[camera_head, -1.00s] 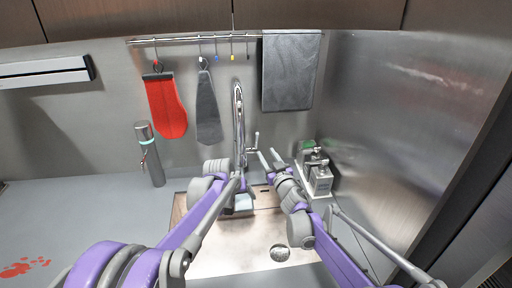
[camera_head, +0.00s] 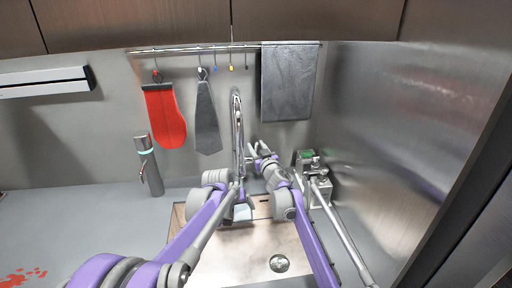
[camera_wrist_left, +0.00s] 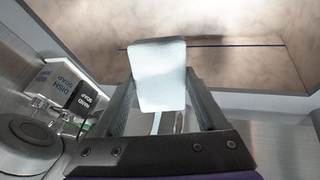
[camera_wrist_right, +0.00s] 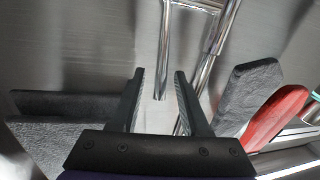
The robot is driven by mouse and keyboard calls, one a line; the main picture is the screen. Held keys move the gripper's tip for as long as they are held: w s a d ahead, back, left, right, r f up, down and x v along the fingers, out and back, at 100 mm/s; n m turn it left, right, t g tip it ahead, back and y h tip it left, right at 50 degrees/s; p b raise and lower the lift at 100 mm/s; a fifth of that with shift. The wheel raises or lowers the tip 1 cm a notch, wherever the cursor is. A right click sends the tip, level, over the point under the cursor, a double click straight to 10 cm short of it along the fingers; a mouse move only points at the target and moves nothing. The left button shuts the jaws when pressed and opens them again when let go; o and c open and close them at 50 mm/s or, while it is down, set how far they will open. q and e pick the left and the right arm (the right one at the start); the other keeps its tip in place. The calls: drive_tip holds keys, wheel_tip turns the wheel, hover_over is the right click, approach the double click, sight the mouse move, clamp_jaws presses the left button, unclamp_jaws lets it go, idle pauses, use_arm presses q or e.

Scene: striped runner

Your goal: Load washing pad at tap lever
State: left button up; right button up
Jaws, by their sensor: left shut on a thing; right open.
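A pale washing pad (camera_wrist_left: 158,70) is clamped in my left gripper (camera_wrist_left: 160,90), which is shut on it. The head view shows the pad (camera_head: 242,213) above the sink basin, in front of the tap (camera_head: 238,125). My right gripper (camera_head: 256,147) is open and just right of the tap, at the height of its lever. In the right wrist view, a chrome rod that looks like the tap lever (camera_wrist_right: 164,55) reaches between the open fingers (camera_wrist_right: 157,80). No contact with either finger is visible. The lever is mostly hidden in the head view.
The sink (camera_head: 230,268) has a drain (camera_head: 279,263). Soap dispensers (camera_head: 322,188) stand close right of my right arm. A red mitt (camera_head: 165,115), a grey mitt (camera_head: 207,120) and a dark towel (camera_head: 288,85) hang behind.

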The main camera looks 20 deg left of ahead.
drive_tip(key=shift+w+a, duration=0.2)
drive_tip(key=shift+a, duration=0.05)
clamp_jaws()
idle(1.4)
